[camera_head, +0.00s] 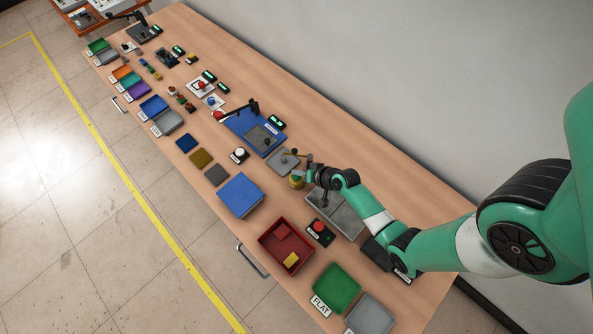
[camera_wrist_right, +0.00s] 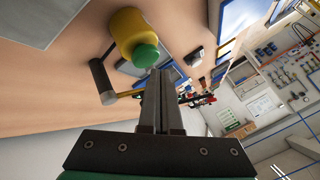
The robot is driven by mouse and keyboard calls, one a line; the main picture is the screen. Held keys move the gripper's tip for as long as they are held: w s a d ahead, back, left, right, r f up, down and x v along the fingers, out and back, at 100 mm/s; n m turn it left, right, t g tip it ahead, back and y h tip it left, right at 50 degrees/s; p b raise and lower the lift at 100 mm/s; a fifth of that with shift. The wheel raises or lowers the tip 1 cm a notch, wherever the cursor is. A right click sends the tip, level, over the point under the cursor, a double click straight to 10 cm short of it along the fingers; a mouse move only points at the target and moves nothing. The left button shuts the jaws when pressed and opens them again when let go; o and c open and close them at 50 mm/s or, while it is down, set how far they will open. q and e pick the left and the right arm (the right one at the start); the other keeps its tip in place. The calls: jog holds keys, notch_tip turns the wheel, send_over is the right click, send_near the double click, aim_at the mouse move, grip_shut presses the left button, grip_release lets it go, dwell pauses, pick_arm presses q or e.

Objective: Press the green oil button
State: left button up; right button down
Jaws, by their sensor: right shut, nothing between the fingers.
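The green oil button (camera_wrist_right: 146,56) is a round green cap on the end of a yellow cylinder (camera_wrist_right: 127,30) in the right wrist view. In the head view the yellow cylinder (camera_head: 296,182) is small and stands beside the grey plate. My right gripper (camera_wrist_right: 161,74) is shut and empty. Its fingertips show just below the green cap in the wrist view; I cannot tell whether they touch it. In the head view the right gripper (camera_head: 311,172) is right beside the yellow cylinder. My left gripper is not in view.
A dark lever with a handle (camera_wrist_right: 102,80) is close to the yellow cylinder. A grey plate (camera_head: 284,160) lies behind it and a grey metal box (camera_head: 347,221) stands under my right arm. A red tray (camera_head: 276,258) and blue block (camera_head: 240,196) are nearer the front edge.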

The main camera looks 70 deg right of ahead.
aim_at(299, 178)
dwell(0.6)
jog(key=shift+f+b, duration=0.35)
jog(key=shift+f, duration=0.1)
jog(key=shift+f+b, duration=0.4)
jog(key=shift+f, duration=0.1)
dwell(0.4)
dwell(0.4)
jog(key=shift+r+p, duration=0.95)
notch_tip(299, 178, up, 5)
jog(key=p, duration=0.5)
jog(key=shift+r, duration=0.1)
